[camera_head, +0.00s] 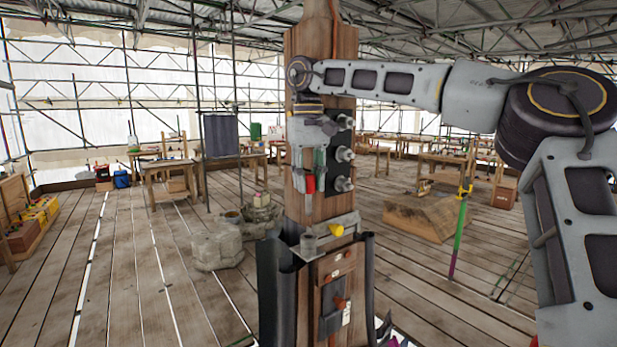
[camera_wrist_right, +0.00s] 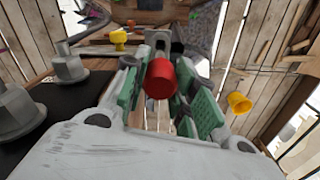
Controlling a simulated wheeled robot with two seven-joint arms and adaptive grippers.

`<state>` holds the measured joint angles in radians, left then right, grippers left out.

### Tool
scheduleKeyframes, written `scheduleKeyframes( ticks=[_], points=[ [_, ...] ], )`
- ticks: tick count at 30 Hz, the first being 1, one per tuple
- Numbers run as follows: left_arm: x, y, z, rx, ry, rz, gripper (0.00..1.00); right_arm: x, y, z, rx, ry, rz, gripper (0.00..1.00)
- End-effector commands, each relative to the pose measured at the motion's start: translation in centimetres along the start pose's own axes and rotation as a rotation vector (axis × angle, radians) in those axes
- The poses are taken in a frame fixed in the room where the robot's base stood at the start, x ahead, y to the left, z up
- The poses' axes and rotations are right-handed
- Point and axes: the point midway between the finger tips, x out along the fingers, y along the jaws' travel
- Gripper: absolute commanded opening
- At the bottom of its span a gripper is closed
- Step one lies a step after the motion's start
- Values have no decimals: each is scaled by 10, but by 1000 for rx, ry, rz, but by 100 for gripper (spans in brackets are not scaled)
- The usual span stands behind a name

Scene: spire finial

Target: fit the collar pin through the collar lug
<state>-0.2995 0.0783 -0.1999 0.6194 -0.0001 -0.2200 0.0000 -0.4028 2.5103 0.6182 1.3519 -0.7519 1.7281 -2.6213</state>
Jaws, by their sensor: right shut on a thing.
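My right gripper (camera_head: 309,172) points down in front of the wooden spire post (camera_head: 322,130). In the right wrist view its green-padded fingers (camera_wrist_right: 166,88) are closed on a red cylindrical piece, which I take to be the collar pin (camera_wrist_right: 161,79); it also shows in the head view (camera_head: 310,184). My left gripper is not in view.
A black plate with several metal bolts (camera_head: 343,155) is close right of my gripper. A yellow knob (camera_head: 336,230) sticks out of the collar. Below it is a wooden panel with a red-handled switch (camera_head: 341,302). Dark sheeting (camera_head: 275,290) hangs beside the post.

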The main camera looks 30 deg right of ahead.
Motion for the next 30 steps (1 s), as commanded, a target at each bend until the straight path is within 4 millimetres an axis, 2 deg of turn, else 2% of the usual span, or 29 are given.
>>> scheduleKeyframes(
  ticks=[17,30],
  points=[
    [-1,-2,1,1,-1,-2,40,0,0,0,0,0,0,0],
    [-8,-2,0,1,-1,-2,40,-1,0,0,0,-1,0,0]
  ],
)
